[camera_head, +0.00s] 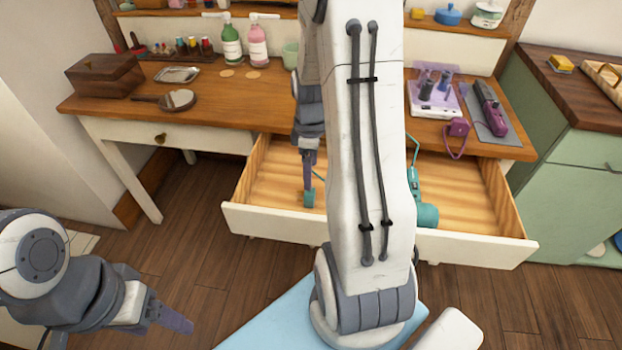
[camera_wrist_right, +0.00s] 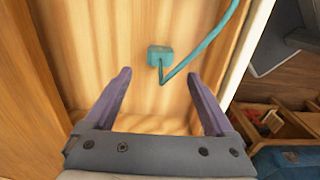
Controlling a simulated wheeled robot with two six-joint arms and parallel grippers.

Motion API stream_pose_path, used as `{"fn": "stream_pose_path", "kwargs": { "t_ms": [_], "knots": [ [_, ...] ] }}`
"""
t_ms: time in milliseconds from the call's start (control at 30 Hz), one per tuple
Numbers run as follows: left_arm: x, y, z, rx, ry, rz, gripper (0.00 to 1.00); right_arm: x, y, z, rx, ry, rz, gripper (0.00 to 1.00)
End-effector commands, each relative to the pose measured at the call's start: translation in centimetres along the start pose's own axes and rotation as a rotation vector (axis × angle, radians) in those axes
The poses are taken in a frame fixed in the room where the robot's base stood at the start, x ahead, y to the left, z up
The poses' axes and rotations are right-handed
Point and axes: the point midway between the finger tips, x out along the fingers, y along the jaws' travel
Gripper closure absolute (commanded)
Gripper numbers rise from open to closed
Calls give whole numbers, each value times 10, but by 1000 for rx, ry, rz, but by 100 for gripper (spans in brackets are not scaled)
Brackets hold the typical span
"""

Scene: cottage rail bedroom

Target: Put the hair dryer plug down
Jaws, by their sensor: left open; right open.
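The teal hair dryer plug (camera_wrist_right: 159,55) lies on the bare wooden floor of the open drawer (camera_head: 262,232), its cord running up and to the right in the right wrist view. In the head view the plug (camera_head: 309,198) shows just below my right gripper (camera_head: 309,172). My right gripper's purple fingers are spread, with nothing between them (camera_wrist_right: 160,76), and the plug is just beyond their tips. The teal hair dryer (camera_head: 427,214) lies in the drawer's right part, partly hidden by my right arm. My left gripper (camera_head: 172,320) is open and empty over the floor, lower left.
The table (camera_head: 235,105) above the drawer holds a wooden box (camera_head: 105,75), a hand mirror (camera_head: 178,100), bottles (camera_head: 257,45) and a purple hair tool (camera_head: 490,108). A green cabinet (camera_head: 570,160) stands right. My right arm blocks the view of the drawer's middle.

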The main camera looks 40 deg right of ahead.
Motion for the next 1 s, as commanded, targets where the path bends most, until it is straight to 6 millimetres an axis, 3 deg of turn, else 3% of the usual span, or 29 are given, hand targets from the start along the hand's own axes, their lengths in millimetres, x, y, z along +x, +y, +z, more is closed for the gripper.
{"fn": "stream_pose_path", "kwargs": {
  "t_ms": [133, 367, 467, 533, 667, 800, 900, 1000],
  "knots": [
    [-4, 0, 0, 0, 0, 0, 29, -18, 0, 0, 0, 0, 0, 11],
    [-4, 0, 0, 0, 0, 0, 29, -23, 0, 0, 0, 0, -1, 11],
    [-4, 0, 0, 0, 0, 0, 29, -27, -8, -10, -4, 2, 1, 11],
    [-5, 0, 0, 0, 0, 0, 29, -35, -23, -29, -6, 7, 4, 11],
    [-5, 0, 0, 0, 0, 0, 29, -58, -81, -77, -4, 23, 7, 11],
    [-4, 0, 0, 0, 0, 0, 29, -83, -170, -112, 11, 45, -4, 11],
    [-4, 0, 0, 0, 0, 0, 29, -95, -231, -116, 21, 55, -19, 11],
    [-4, 0, 0, 0, 0, 0, 29, -103, -280, -107, 35, 60, -38, 11]
  ]
}}
